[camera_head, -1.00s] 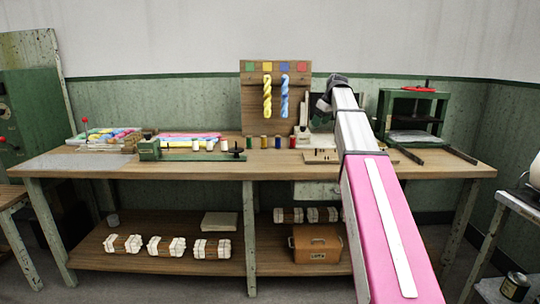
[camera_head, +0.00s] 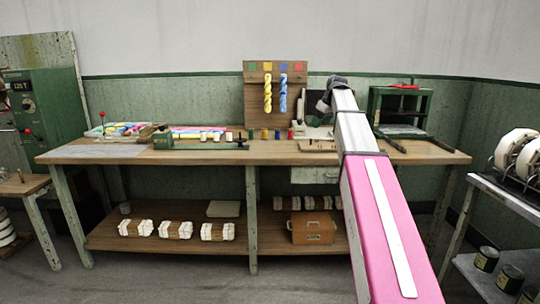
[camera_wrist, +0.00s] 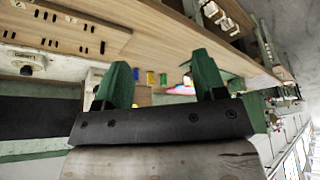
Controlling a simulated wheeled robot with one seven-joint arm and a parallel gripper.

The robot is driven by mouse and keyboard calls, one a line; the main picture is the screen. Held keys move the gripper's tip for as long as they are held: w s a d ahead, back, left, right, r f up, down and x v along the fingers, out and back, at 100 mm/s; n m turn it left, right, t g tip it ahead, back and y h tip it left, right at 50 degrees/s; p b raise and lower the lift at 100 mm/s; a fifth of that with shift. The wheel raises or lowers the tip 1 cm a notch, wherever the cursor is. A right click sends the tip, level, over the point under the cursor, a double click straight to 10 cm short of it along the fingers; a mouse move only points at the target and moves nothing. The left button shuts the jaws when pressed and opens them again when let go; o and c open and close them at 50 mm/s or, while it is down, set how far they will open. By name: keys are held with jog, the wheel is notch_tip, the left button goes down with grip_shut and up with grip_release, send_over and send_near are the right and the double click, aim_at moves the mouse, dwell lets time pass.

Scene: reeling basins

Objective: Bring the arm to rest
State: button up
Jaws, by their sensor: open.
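My arm (camera_head: 380,215), pink and white, reaches forward from the lower right toward the bench in the head view. Its dark wrist end shows in front of the back board, and the fingers are too small to make out there. In the wrist view my gripper (camera_wrist: 160,70) has two green fingers spread apart with nothing between them. The wrist picture is tilted, with the bench top (camera_wrist: 150,45) running across it beyond the fingers.
The long wooden bench (camera_head: 215,154) stands ahead with a lower shelf of bundles. A peg board (camera_head: 257,110) holds a yellow and a blue skein. A green press (camera_head: 400,112) stands right. A rack with white reels (camera_head: 515,150) is at the right edge. Bare floor lies in front.

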jog(key=s+a+f+m, duration=0.1)
jog(key=s+f, duration=0.3)
jog(key=f, duration=0.5)
jog(key=s+f+m+g+h, duration=0.15)
jog(key=s+f, duration=0.25)
jog(key=f, duration=0.5)
jog(key=s+a+f+m, duration=0.15)
jog(key=s+f, duration=0.25)
jog(key=f, duration=0.5)
jog(key=s+f+m+g+h, duration=0.1)
jog(key=s+f+m, duration=0.4)
jog(key=s+f, duration=1.5)
jog(key=shift+s+a+f+h, duration=0.35)
jog(key=shift+s, duration=0.5)
